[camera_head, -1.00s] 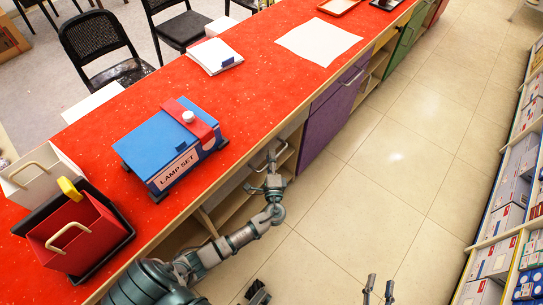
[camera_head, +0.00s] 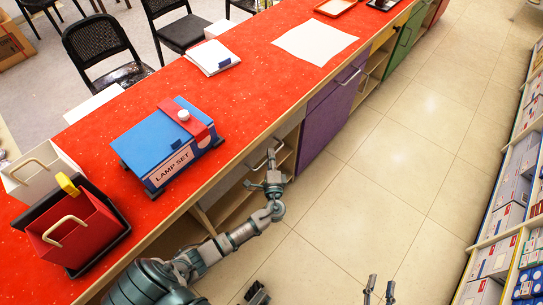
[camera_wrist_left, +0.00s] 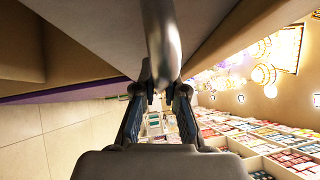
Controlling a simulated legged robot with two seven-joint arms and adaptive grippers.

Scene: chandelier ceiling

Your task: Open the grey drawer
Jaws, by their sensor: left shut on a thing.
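The grey drawer (camera_head: 288,127) is in the counter's front, just left of the purple cabinet, in the head view. Its bar handle (camera_wrist_left: 162,45) shows close up in the left wrist view, running down between my fingers. My left gripper (camera_head: 271,160) is at the drawer front, and it also shows in the left wrist view (camera_wrist_left: 160,92). It is shut on the handle. The gripper and handle hide part of the drawer front. My right gripper (camera_head: 379,288) shows only its fingertips at the bottom edge of the head view, apart and empty.
The red counter (camera_head: 255,75) carries a blue lamp set box (camera_head: 160,145), a red bin (camera_head: 75,235) and white papers (camera_head: 315,42). The purple cabinet (camera_head: 328,115) stands right of the drawer. The tiled aisle is clear, with stocked shelves (camera_head: 510,200) at the right.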

